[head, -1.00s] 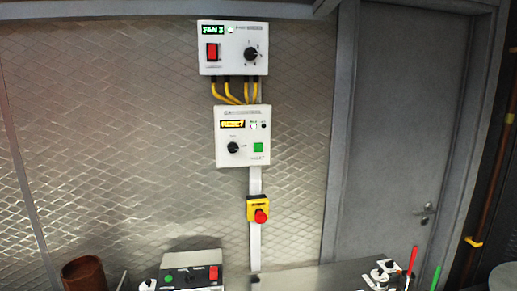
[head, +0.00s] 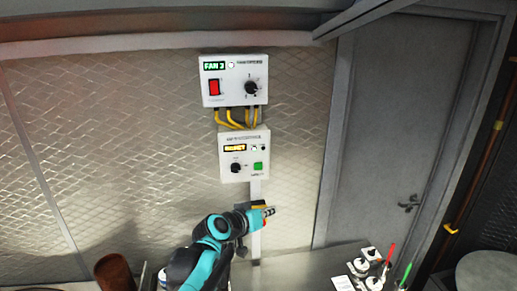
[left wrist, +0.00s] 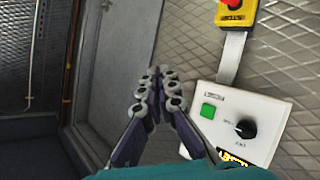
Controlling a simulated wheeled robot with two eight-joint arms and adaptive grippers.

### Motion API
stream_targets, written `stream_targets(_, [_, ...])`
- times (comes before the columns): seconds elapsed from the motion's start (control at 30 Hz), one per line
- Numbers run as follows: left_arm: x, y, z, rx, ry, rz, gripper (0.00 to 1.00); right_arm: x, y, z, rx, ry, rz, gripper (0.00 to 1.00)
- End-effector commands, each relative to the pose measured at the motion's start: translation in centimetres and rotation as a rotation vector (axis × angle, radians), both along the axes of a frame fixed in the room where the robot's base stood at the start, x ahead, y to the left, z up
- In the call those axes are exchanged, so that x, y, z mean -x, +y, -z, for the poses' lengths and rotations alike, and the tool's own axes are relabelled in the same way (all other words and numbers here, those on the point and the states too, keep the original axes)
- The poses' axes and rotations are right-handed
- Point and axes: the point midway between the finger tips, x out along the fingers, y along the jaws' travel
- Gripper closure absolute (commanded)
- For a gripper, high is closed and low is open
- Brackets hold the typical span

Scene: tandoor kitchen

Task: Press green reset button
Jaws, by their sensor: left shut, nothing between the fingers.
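The green button (head: 258,167) is at the lower right of the white lower control box (head: 246,157) on the wall. In the left wrist view, which looks turned over, the green button (left wrist: 208,111) shows on the box (left wrist: 262,108) beside a black knob (left wrist: 246,128). My left gripper (head: 266,213) is below the box in the head view, in front of the yellow emergency-stop housing. In the left wrist view its fingertips (left wrist: 160,76) are together and empty, apart from the button in the picture. My right gripper is in neither view.
An upper box (head: 234,88) with a red switch hangs above, joined by yellow cables. The yellow stop housing (left wrist: 236,16) is mostly hidden in the head view. A grey door (head: 400,130) is to the right. Small items (head: 370,270) stand on the counter below.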

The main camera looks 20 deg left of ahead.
Motion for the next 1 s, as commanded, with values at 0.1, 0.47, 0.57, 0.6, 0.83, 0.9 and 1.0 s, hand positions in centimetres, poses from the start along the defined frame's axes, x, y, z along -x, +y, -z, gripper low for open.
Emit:
stream_targets(0.1, [-2.1,1.7,-3.6,0.027,-0.045,-0.029,1.00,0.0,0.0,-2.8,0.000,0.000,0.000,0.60])
stream_targets(0.47, [-3.7,3.2,-5.4,0.050,-0.087,-0.056,1.00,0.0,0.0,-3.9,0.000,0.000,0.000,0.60])
stream_targets(0.57, [-3.7,3.2,-5.3,0.050,-0.087,-0.056,1.00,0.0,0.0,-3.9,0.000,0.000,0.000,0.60])
stream_targets(0.6, [-3.7,3.2,-5.3,0.050,-0.086,-0.056,1.00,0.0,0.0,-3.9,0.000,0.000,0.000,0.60])
stream_targets(0.83, [-4.3,3.6,-5.3,0.050,-0.086,-0.055,1.00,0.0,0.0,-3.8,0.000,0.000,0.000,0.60])
stream_targets(0.9, [-4.9,3.9,-5.3,0.049,-0.085,-0.055,1.00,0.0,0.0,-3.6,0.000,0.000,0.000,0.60])
stream_targets(1.0, [-6.1,4.7,-5.2,0.049,-0.086,-0.056,1.00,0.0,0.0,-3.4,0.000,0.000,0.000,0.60])
